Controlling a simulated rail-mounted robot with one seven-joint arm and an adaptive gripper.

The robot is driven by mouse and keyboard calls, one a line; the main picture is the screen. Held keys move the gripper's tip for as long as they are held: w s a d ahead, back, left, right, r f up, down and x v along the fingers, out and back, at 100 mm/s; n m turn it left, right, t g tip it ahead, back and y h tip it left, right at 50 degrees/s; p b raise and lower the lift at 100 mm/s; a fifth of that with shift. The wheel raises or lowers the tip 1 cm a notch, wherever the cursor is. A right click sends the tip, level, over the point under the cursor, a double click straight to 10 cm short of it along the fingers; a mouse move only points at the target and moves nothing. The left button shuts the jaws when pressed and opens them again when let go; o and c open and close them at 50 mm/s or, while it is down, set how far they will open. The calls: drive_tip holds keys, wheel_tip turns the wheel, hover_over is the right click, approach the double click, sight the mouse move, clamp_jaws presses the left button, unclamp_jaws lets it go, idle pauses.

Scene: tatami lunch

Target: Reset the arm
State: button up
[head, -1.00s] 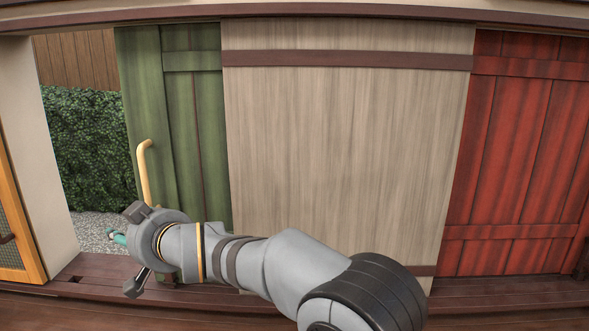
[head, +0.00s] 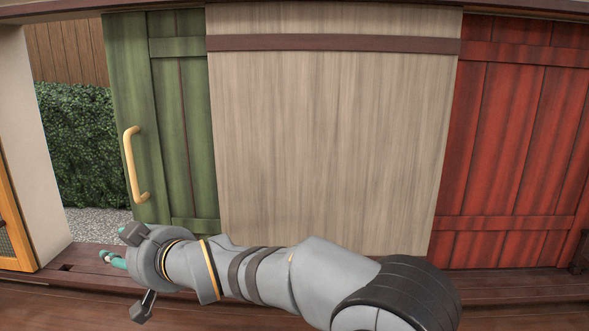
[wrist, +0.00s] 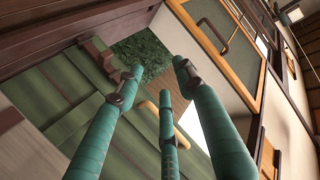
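My gripper (head: 112,259) is low at the left in the head view, mostly hidden behind my wrist, with teal finger parts showing. In the wrist view its teal fingers (wrist: 158,78) stand apart with nothing between them, so it is open and empty. My arm stretches leftward across the bottom of the head view. The green door (head: 175,120) has a tan handle (head: 133,165) on its left side. My gripper is below and left of the handle in the head view, apart from it. Behind the fingers in the wrist view, the tan handle (wrist: 149,107) shows partly.
A pale wood panel (head: 330,140) and a red door (head: 520,140) stand right of the green door. Left of it is an opening with a hedge (head: 75,145) and gravel. A white post (head: 38,150) and an orange-framed panel (head: 14,225) edge it. Dark wooden floor runs below.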

drive_tip(key=shift+s+d+f+n, duration=0.15)
drive_tip(key=shift+s+f, duration=0.05)
drive_tip(key=shift+f, duration=0.45)
drive_tip(key=shift+s+d+f+n, duration=0.1)
drive_tip(key=shift+s+f+n, duration=0.1)
drive_tip(key=shift+f, duration=0.4)
